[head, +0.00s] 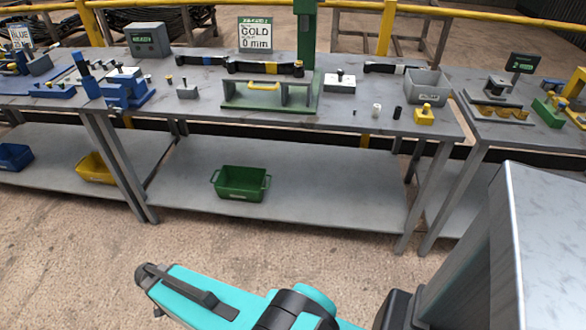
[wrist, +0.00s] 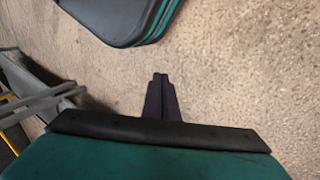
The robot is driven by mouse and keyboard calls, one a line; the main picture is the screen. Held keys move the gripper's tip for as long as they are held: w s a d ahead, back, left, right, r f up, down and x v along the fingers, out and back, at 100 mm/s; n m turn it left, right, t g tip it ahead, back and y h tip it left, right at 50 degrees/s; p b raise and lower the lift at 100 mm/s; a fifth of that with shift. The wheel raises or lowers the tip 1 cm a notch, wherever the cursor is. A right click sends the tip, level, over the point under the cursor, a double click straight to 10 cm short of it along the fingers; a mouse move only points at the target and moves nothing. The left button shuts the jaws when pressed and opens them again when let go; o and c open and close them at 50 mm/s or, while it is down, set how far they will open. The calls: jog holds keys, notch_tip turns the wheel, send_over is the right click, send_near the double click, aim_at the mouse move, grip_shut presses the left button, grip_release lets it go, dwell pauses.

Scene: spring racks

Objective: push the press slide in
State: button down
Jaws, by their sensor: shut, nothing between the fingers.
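A green press frame (head: 305,45) stands at the back of the middle bench, with a green base (head: 268,103) in front of it. I cannot tell which part is the press slide. A sign (head: 255,35) behind reads GOLD 0 mm. My gripper (wrist: 160,78) shows in the wrist view, shut and empty, over bare floor. It is away from the press. In the head view my teal arm is low in front of the bench.
Blue fixtures (head: 125,88) are at left, another bench at right. The floor before the benches is clear.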

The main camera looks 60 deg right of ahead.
jog(key=w+d+r+m+t+h+p, duration=0.1)
jog(key=w+d+r+m, duration=0.2)
jog(key=w+d+r, duration=0.35)
jog(key=w+d+r+m+t, duration=0.1)
jog(key=w+d+r+m, duration=0.25)
jog(key=d+r, duration=0.45)
jog(key=w+d+r+m+h+p, duration=0.15)
jog(key=d+r+m, duration=0.25)
jog(key=d+r, duration=1.05)
jog(key=s+d+r+m+h+p, duration=0.1)
jog(key=s+d+r+m, duration=0.15)
jog(key=d+r, duration=0.65)
jog(key=s+d+r+m+p, duration=0.15)
jog(key=s+d+r, duration=0.25)
jog(key=d+r, duration=0.5)
jog(key=s+d+r+m+h, duration=0.1)
jog(key=s+d+r+m, duration=0.2)
jog(key=s+d+r, duration=0.6)
jog(key=s+r, duration=0.3)
jog(key=s, duration=0.1)
jog(key=shift+s+d+r, duration=0.15)
jog(key=shift+r, duration=0.1)
jog(key=shift+f, duration=0.1)
